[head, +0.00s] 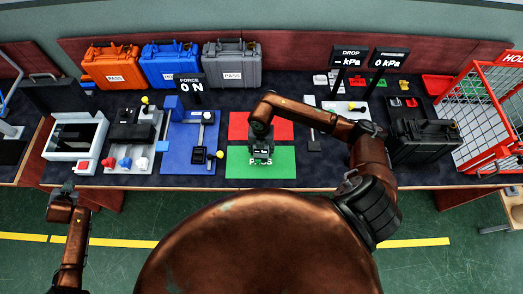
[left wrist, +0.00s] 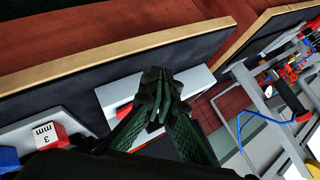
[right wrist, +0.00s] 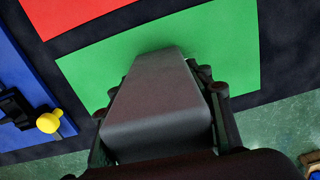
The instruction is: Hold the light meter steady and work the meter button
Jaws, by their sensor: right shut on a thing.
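In the head view my right gripper (head: 262,146) is over the green PASS mat (head: 236,170). It is shut on a dark grey block (right wrist: 158,100), whose smooth face fills the space between the fingers in the right wrist view. Its front is hidden, and I cannot tell whether it is the light meter. A white box with a dark screen and a red button (head: 83,166) stands at the left of the table. My left gripper (head: 68,188) is in front of that box, off the table edge. In the left wrist view its fingers (left wrist: 157,88) meet, empty, partly covering the white box (left wrist: 195,82).
Gauges and a yellow-knobbed fixture (head: 200,154) stand left of the mats. A red mat (head: 240,122) adjoins the green one. A black case (head: 423,142) and a red wire HOLD cage (head: 490,115) are at the right. Coloured cases (head: 232,63) line the back.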

